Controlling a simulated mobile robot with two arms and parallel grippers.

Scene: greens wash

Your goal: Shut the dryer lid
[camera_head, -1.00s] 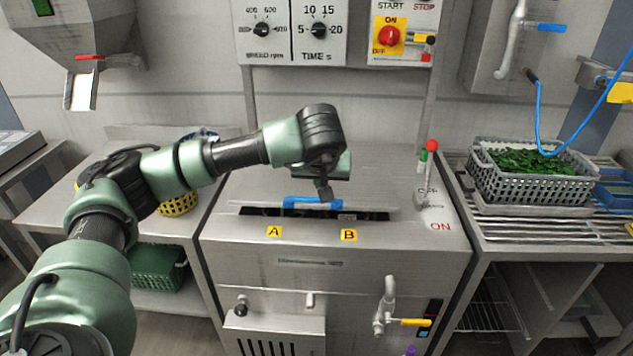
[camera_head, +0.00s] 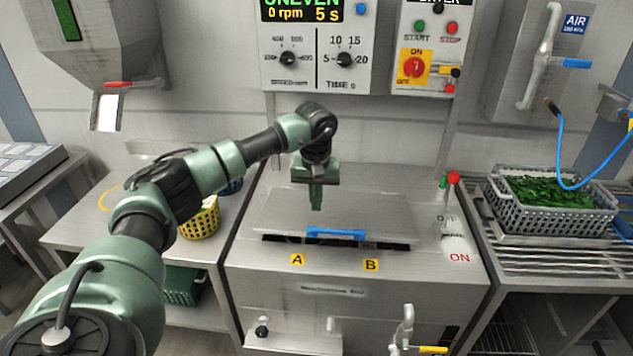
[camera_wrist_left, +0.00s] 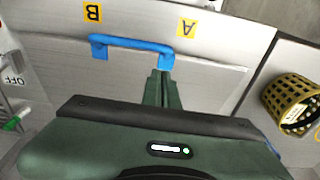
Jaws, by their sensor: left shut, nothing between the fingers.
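The dryer lid (camera_head: 385,215) is a flat grey metal panel on top of the dryer, with a blue handle (camera_head: 335,233) along its front edge. A dark gap shows under that front edge, above labels A and B, so the lid is not flush. My left gripper (camera_head: 316,207) points down over the lid, behind the handle, shut and empty. In the left wrist view its closed fingers (camera_wrist_left: 162,88) reach close to one end of the blue handle (camera_wrist_left: 130,42); I cannot tell whether they touch the lid. My right gripper is not in view.
The control panel (camera_head: 318,60) reads uneven, 0 rpm, 5 s. A lever with a red knob (camera_head: 453,178) stands right of the lid. A grey basket of greens (camera_head: 545,205) sits on the right rack. A yellow basket (camera_head: 200,220) stands on the left table.

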